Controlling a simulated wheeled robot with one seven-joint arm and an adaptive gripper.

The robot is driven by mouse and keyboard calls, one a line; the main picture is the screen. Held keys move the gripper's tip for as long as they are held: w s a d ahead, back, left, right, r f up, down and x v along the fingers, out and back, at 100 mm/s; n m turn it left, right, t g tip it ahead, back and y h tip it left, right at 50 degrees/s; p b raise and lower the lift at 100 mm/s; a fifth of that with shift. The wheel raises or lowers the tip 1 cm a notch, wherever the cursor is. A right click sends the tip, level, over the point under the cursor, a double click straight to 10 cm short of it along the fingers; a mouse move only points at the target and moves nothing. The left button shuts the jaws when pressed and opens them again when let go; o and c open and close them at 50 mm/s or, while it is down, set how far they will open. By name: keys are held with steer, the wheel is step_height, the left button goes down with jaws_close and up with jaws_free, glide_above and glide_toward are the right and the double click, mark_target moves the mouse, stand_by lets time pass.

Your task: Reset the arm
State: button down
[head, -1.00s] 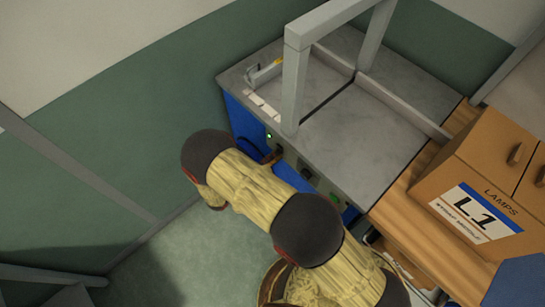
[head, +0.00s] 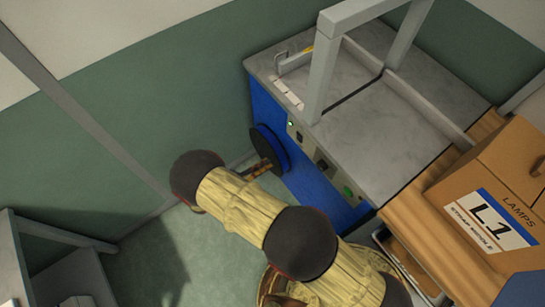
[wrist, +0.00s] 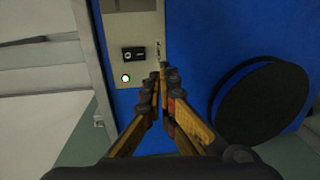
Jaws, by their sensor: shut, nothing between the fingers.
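My gripper (head: 262,168) is shut and empty in front of the blue machine's (head: 312,181) front face. In the head view it lies just left of and below the control panel, overlapping the black round disc. A black switch (wrist: 133,54) and a lit green lamp (wrist: 126,78) are left of the fingertips. My arm hides part of the machine's lower front.
The black round disc (wrist: 262,100) stands out from the blue face. The machine's grey top (head: 375,135) carries a grey frame (head: 320,65). A lamps box (head: 490,205) is on the wooden bench to the right. Open floor (head: 150,265) lies at lower left.

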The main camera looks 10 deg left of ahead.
steer(key=shift+s+a, duration=0.2)
stand_by(0.6)
